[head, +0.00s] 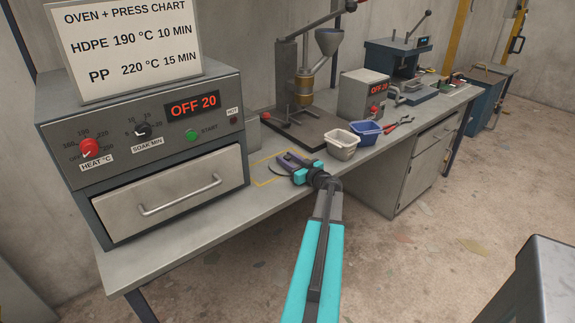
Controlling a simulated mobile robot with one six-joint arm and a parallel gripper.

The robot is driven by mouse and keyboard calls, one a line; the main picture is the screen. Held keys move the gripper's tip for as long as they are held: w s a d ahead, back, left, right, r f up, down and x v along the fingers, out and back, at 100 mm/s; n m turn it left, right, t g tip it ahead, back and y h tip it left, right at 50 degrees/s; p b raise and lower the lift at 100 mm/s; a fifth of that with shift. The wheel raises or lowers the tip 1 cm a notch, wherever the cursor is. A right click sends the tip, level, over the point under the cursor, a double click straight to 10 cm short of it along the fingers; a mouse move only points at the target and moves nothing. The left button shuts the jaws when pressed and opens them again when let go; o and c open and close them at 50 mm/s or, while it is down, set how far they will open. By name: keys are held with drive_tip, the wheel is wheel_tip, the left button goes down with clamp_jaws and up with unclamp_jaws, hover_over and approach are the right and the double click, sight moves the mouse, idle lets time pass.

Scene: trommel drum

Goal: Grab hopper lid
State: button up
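My gripper (287,159), with dark fingers and cyan sides, is low over the bench, inside or just above a yellow outlined rectangle (262,181). A flat grey round disc (277,171), which looks like the hopper lid, lies on the bench there, partly hidden by the gripper. I cannot tell whether the fingers touch it, nor whether they are open or shut. The grey hopper (328,40) is a funnel on the upright press behind.
An oven (150,150) with a drawer handle stands close on the left. A beige bin (341,144), a blue bin (366,131) and red-handled pliers (398,124) lie right of the gripper. A control box (362,95) and a second press (397,62) stand farther right.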

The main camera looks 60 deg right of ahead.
sight(290, 157)
clamp_jaws()
drive_tip(key=shift+r, duration=0.1)
drive_tip(key=shift+s+d+r+b, duration=0.25)
drive_tip(key=shift+s+b, duration=0.1)
drive_tip(key=shift+b, duration=0.1)
wheel_tip(290, 157, up, 11)
drive_tip(key=b, duration=0.2)
drive_tip(key=s+d+b, duration=0.1)
drive_tip(key=s+d, duration=0.4)
drive_tip(key=s, duration=0.3)
drive_tip(key=s+d+b, duration=0.2)
drive_tip(key=s+d, duration=0.3)
drive_tip(key=s, duration=0.3)
drive_tip(key=shift+b, duration=0.3)
drive_tip(key=shift+s, duration=0.1)
